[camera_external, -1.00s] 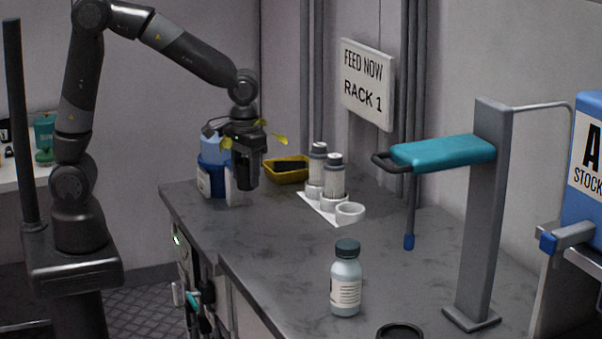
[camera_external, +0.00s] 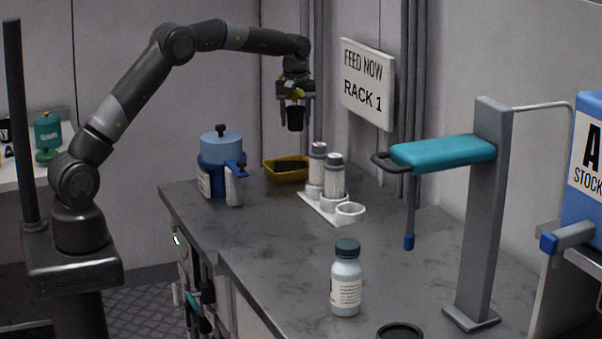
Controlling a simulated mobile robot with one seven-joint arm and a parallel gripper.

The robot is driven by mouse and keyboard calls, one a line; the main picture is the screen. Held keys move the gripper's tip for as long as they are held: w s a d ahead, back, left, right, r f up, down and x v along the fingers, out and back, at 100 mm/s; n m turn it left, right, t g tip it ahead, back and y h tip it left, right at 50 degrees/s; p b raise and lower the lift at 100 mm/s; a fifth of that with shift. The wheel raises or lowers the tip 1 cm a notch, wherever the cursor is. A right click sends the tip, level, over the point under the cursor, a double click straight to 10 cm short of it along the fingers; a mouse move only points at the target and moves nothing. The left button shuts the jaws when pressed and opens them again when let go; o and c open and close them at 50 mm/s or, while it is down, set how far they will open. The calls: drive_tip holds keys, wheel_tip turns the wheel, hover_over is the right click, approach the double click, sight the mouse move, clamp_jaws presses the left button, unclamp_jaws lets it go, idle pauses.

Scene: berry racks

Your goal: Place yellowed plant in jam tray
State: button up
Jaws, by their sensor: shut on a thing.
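The yellowed plant is a small black pot (camera_external: 295,118) with yellow-green leaves (camera_external: 295,92) at its top. My gripper (camera_external: 295,97) is shut on it and holds it upright, high above the back of the counter. The leaves are partly hidden by the fingers. The yellow tray (camera_external: 272,176), which looks to be the jam tray, lies on the counter below the pot, with a clear gap between them. No other object is clearly visible inside the tray.
A blue lidded pot (camera_external: 221,148) stands left of the tray. A white holder (camera_external: 329,210) with two capped bottles stands to the right. A pale bottle (camera_external: 346,285) and a grey post with a teal arm (camera_external: 443,152) are nearer. The counter's middle is clear.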

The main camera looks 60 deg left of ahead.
drive_tip(key=n, duration=0.1)
hover_over(290, 161)
drive_tip(key=s+d, duration=0.1)
drive_tip(key=d, duration=0.2)
drive_tip(key=f, duration=1.1)
drive_tip(key=shift+s, duration=0.2)
drive_tip(key=shift+f, duration=2.35)
drive_tip(key=shift+f, duration=0.1)
drive_tip(key=o, duration=0.8)
